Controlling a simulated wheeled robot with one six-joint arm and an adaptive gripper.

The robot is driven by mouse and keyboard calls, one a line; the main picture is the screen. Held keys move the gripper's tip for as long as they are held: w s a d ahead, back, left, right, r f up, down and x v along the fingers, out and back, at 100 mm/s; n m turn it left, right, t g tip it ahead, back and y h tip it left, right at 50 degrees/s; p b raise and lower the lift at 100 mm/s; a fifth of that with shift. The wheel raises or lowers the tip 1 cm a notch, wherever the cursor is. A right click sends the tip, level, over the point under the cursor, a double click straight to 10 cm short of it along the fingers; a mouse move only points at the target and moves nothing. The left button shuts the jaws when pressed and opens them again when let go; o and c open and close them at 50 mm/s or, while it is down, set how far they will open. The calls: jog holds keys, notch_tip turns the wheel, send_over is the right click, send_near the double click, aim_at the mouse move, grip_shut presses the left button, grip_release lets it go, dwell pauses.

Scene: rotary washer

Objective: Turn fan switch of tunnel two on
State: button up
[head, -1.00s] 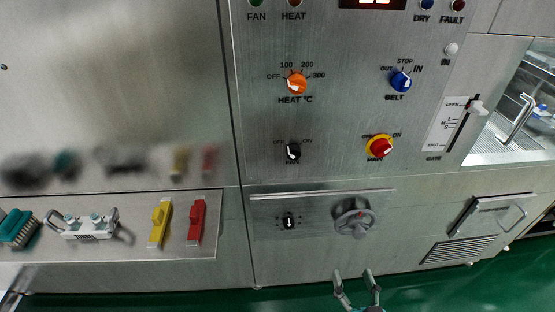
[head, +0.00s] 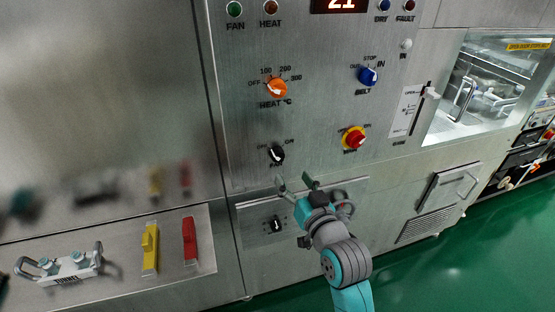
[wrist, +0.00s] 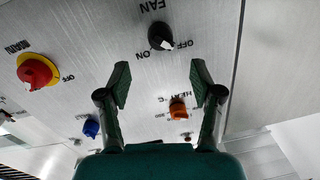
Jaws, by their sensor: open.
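The fan switch (head: 277,155) is a black knob with a white pointer on the steel control panel, left of the red-on-yellow main switch. In the wrist view the fan switch (wrist: 160,37) shows near the top, with FAN, OFF and ON lettering around it; its white mark lies towards OFF. My gripper (head: 296,182) is open and empty, just below and slightly right of the fan switch in the head view. In the wrist view its two dark green fingers (wrist: 162,85) stand apart, with the knob beyond the tips and untouched. No tunnel number is readable.
Nearby are the orange heat knob (head: 276,88), blue belt knob (head: 367,76) and red main switch (head: 353,138). A second black knob (head: 277,225) and a handwheel (head: 343,204) sit on the lower panel. A ledge at left holds yellow (head: 150,249) and red (head: 190,241) handles.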

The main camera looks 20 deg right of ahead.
aim_at(281, 160)
jog(key=w, duration=0.9)
jog(key=shift+w+a, duration=0.1)
jog(key=shift+a, duration=0.25)
jog(key=c, duration=1.1)
